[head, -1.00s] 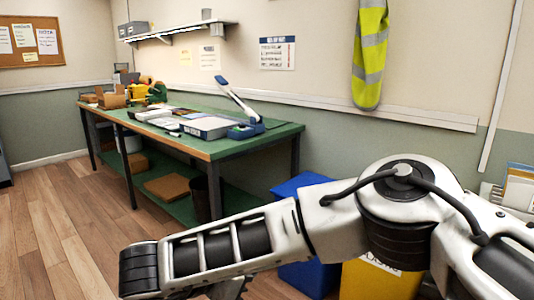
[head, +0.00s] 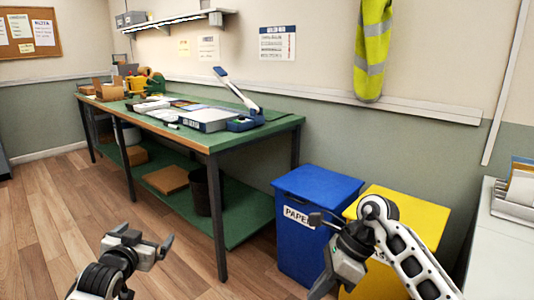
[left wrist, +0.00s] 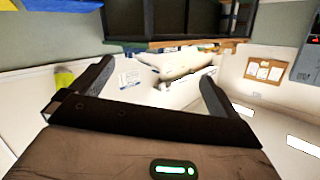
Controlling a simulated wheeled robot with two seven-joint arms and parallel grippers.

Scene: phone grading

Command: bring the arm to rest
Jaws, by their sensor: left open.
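In the head view my left gripper (head: 143,240) is low at the left, over the wood floor in front of the bench. It is open and empty. The left wrist view shows its two dark fingers (left wrist: 153,88) spread wide with nothing between them. My right gripper (head: 325,222) is in front of the blue and yellow bins, low at the right of centre. It is small and partly hidden by its own wrist, so I cannot tell its jaws. Neither arm visibly touches anything.
A green workbench (head: 235,141) stands along the wall with devices and boxes on it. A blue paper bin (head: 318,185) and a yellow bin (head: 415,212) stand right of it. A pale counter (head: 497,255) is at the far right. The wood floor (head: 50,215) at left is clear.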

